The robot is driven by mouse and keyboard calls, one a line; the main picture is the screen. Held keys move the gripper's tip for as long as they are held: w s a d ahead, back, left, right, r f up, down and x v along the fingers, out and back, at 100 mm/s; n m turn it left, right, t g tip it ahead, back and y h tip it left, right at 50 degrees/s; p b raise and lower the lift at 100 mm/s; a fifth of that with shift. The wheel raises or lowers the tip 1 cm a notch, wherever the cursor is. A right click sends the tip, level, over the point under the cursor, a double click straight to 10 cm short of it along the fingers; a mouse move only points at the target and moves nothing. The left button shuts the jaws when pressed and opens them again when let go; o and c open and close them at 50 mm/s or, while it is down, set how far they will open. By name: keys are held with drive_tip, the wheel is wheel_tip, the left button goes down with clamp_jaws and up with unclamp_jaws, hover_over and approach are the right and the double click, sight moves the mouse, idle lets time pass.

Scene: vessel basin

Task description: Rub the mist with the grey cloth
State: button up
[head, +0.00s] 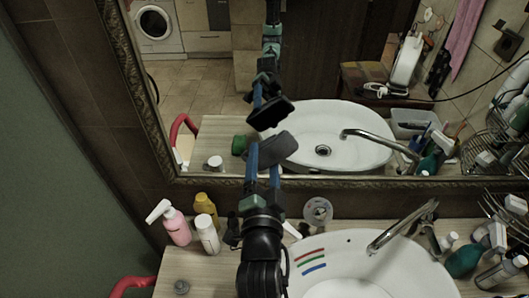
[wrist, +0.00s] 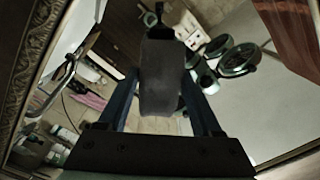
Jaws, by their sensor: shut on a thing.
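My gripper (head: 263,163) is raised in front of the mirror (head: 218,130), its blue fingers shut on the grey cloth (head: 276,148). The cloth is a small dark grey pad. In the wrist view the cloth (wrist: 161,78) sits between the two fingers (wrist: 162,98) and faces the mirror glass. The cloth's reflection shows just above it in the head view; I cannot tell whether cloth and glass touch. I cannot make out a distinct patch of mist on the glass.
Below the mirror is a white basin (head: 400,272) with a metal tap (head: 400,228). A pink pump bottle (head: 176,226), a white bottle (head: 207,236) and a yellow bottle (head: 205,207) stand left of my arm. A green bottle (head: 464,261) and other toiletries crowd the right.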

drive_tip(key=shift+s, duration=0.45)
drive_tip(key=shift+s, duration=1.55)
